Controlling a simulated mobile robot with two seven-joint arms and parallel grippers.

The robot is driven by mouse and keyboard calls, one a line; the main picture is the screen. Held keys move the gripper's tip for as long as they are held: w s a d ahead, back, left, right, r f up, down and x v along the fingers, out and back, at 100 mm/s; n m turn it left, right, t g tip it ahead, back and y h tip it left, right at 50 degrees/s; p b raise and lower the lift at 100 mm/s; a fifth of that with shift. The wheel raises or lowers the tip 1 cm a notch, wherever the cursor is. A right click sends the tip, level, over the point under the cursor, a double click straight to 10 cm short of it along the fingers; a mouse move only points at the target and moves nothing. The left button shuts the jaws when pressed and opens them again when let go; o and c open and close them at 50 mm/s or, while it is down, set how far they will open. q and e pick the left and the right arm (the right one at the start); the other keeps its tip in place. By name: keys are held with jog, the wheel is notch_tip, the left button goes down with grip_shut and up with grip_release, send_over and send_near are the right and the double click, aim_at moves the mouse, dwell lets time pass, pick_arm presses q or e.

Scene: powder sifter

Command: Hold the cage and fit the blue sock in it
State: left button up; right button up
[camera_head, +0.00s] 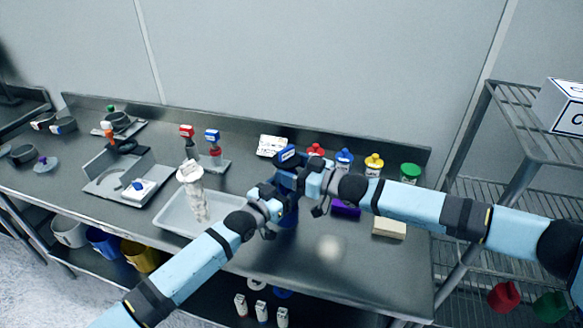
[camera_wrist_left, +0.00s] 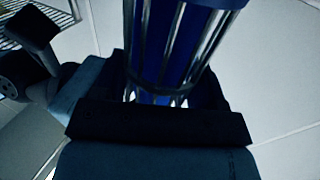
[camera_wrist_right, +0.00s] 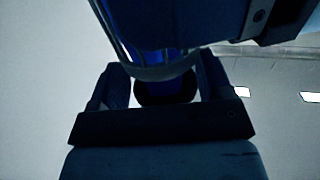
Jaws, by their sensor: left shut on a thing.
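A cage of thin metal bars (camera_wrist_left: 190,50) with the blue sock (camera_wrist_left: 158,88) inside it fills the top of the left wrist view. My left gripper (camera_head: 284,188) is shut on the cage. In the right wrist view, the blue sock (camera_wrist_right: 150,58) and the cage's curved end ring (camera_wrist_right: 165,72) are close above my right gripper (camera_wrist_right: 165,92). Its fingers are wide apart, one on each side of a dark round end, with light gaps showing. In the head view, the two grippers crowd together and hide most of the cage and sock.
A shallow grey tray (camera_head: 172,218) with a white-filled cage (camera_head: 198,200) in it is left of my grippers. Colour-capped bottles (camera_head: 374,165) stand along the back right. A purple item (camera_head: 346,210) and a beige block (camera_head: 389,228) lie near my right arm. The front right counter is clear.

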pick_arm(q)
jog(key=shift+f, duration=0.2)
pick_arm(e)
jog(key=shift+s+f, duration=0.15)
jog(key=v, duration=1.2)
jog(key=shift+a, duration=0.1)
pick_arm(q)
jog(key=o, duration=1)
jog(key=shift+w, duration=0.1)
jog(key=shift+o, duration=0.2)
jog(key=shift+r, duration=0.1)
